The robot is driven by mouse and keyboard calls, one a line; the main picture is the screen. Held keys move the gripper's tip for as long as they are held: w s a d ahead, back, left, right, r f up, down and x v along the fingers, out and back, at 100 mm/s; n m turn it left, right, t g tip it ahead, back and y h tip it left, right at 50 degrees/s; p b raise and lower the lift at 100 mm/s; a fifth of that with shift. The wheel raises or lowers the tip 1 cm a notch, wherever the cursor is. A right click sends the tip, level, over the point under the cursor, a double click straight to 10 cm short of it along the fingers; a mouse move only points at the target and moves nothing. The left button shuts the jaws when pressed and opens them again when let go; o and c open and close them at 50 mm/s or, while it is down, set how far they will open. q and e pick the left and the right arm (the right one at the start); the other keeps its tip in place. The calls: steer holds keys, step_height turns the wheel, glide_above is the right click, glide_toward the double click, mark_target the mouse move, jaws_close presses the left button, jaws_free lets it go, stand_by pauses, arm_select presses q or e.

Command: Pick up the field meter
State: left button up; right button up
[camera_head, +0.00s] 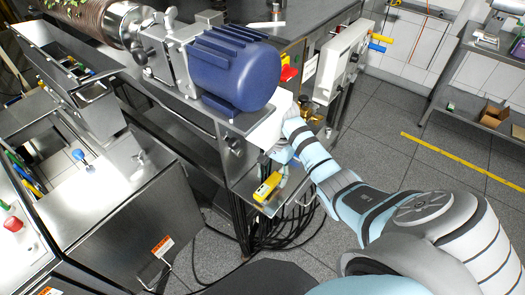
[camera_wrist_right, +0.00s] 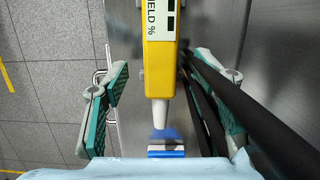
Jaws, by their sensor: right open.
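The field meter (camera_head: 266,187) is a yellow handheld device lying on a metal ledge below the blue motor. In the right wrist view the yellow meter (camera_wrist_right: 160,65) has a pale display with lettering, and a white stem runs down from it to a blurred blue end. My right gripper (camera_wrist_right: 162,75) is open, with one green-padded finger on each side of the meter and a gap on both sides. The head view shows my right arm reaching to the ledge, mostly hiding its gripper. My left gripper is out of view.
The blue motor (camera_head: 236,68) overhangs the ledge. Black cables (camera_head: 280,228) hang below it, and dark rods or cables (camera_wrist_right: 245,120) run close by the right finger. A steel cabinet (camera_head: 125,225) stands at left. The tiled floor (camera_head: 400,150) at right is mostly clear.

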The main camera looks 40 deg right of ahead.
steer(key=shift+f, duration=0.7)
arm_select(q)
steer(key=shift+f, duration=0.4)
arm_select(e)
steer(key=shift+r, duration=0.1)
steer(key=shift+a, duration=0.1)
jaws_close()
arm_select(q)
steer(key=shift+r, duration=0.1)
arm_select(e)
steer(key=shift+r, duration=0.15)
